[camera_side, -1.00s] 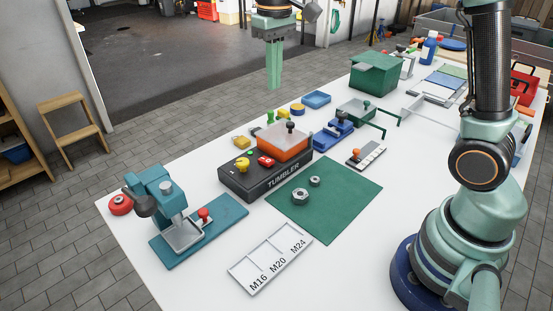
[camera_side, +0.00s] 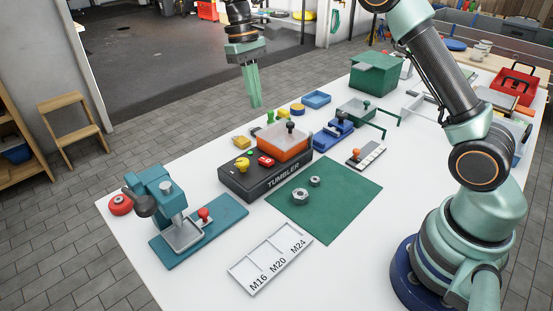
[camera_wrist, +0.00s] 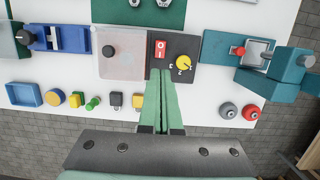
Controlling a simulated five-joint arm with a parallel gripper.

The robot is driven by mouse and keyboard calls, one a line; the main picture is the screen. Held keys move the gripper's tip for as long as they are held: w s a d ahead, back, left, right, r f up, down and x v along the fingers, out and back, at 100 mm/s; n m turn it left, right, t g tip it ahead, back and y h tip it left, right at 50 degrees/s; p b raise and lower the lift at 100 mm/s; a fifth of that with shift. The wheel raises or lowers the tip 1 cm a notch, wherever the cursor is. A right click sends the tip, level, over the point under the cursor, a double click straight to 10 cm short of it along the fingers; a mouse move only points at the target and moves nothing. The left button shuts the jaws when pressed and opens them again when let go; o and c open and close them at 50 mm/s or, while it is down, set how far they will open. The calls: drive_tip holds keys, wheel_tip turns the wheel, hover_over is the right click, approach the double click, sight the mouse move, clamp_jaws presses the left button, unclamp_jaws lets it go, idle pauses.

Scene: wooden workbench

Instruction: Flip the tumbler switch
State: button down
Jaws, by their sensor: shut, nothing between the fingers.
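The tumbler (camera_side: 283,183) is a black box lettered TUMBLER, in the middle of the bench in the side view. On its panel are a red rocker switch (camera_side: 266,160), a yellow rotary knob (camera_side: 242,164) and a small green spot. An orange tub (camera_side: 284,147) with a black-knobbed lid sits on its right part. In the wrist view the red switch (camera_wrist: 160,49) lies just beyond my fingertips, with the yellow knob (camera_wrist: 184,62) to its right. My gripper (camera_side: 256,106) is shut and empty, held above and behind the tumbler; its fingers also show in the wrist view (camera_wrist: 163,72).
A teal press (camera_side: 165,205) stands left with a red ball near it. A green mat (camera_side: 330,200) with two nuts and a labelled tray (camera_side: 270,262) lie in front. A blue vise (camera_side: 335,131) and small coloured parts stand right of and behind the tumbler.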

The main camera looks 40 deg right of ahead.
sight(268, 160)
drive_tip(key=shift+f, duration=0.15)
drive_tip(key=x, duration=1.3)
drive_tip(key=shift+s+f, duration=0.1)
drive_tip(key=shift+f, duration=0.3)
